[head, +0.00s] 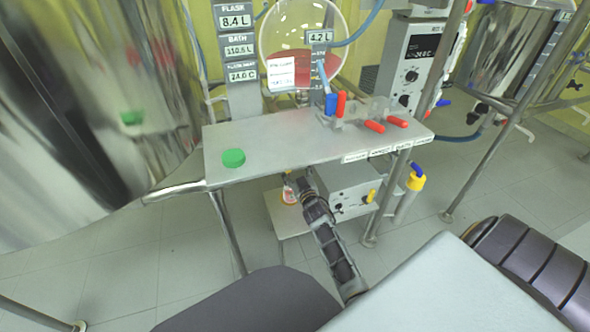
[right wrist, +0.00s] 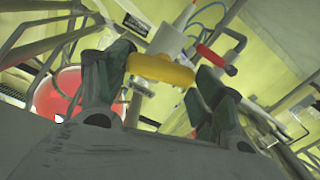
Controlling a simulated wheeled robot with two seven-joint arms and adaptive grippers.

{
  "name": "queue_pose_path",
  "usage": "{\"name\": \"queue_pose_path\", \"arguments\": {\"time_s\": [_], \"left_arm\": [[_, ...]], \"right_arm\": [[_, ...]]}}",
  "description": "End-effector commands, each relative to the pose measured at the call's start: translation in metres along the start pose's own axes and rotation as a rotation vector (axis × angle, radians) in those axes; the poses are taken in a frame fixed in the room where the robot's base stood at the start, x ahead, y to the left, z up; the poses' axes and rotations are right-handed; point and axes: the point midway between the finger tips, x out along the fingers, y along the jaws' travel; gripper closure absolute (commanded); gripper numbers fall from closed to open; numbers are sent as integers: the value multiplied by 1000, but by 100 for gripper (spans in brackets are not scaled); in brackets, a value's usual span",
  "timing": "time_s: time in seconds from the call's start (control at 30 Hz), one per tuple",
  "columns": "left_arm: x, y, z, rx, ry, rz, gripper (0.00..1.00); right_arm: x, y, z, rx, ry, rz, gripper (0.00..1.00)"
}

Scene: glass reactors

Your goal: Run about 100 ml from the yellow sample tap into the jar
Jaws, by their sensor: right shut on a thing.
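The right gripper (head: 301,184) is under the front shelf, beside the jar. In the right wrist view its fingers (right wrist: 163,78) are closed on the two ends of a yellow tap handle (right wrist: 160,70), with a pale round body behind it. The shelf hides this tap in the head view. The jar (head: 289,193) is small and clear, with an orange-red patch low down; I cannot tell whether this is liquid or a label. It stands upright on a low stand, just left of the gripper. A green lid (head: 233,158) lies on the shelf. My left gripper is not in view.
The grey shelf (head: 275,140) carries red and blue handles (head: 331,104). A round flask of red liquid (head: 298,75) is behind it. A control box (head: 347,188) stands right of my arm. A large shiny vessel (head: 90,110) fills the left. The low stand (head: 285,222) has bare room in front.

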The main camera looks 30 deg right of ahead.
Motion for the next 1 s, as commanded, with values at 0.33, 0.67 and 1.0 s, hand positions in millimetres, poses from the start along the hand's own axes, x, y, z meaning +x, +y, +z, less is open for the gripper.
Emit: {"name": "queue_pose_path", "arguments": {"time_s": [0.33, 0.67, 1.0], "left_arm": [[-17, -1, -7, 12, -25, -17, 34], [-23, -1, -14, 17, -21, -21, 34], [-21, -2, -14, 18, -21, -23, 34]], "right_arm": [[0, -2, 0, -201, -1, -1, 56], [0, -2, 0, -268, 0, 0, 56], [0, -2, 0, -268, 0, -1, 26]]}}
